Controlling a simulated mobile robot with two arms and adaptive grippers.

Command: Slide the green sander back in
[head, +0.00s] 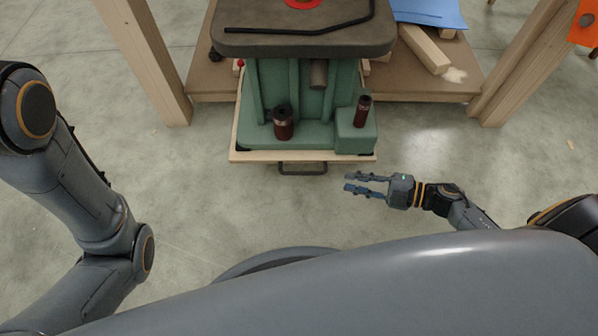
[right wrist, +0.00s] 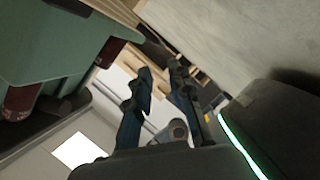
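The green sander (head: 307,90) stands on a pale wooden board (head: 262,156) that juts out toward me from the bench. It has a dark grey top and dark red spindles on its base. A dark pull handle (head: 302,169) is on the board's front edge. My right gripper (head: 352,182) is open and empty, to the right of the handle and apart from it, its fingers pointing left. In the right wrist view, the sander (right wrist: 45,40) is at upper left, beside the open fingers (right wrist: 160,85). My left arm is at the left; its gripper is out of frame.
A brown shelf (head: 210,82) lies behind the sander, with wooden blocks (head: 424,48) and a blue sheet (head: 430,12) on its right. Wooden legs (head: 148,60) stand at both sides. The concrete floor (head: 215,205) in front is clear.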

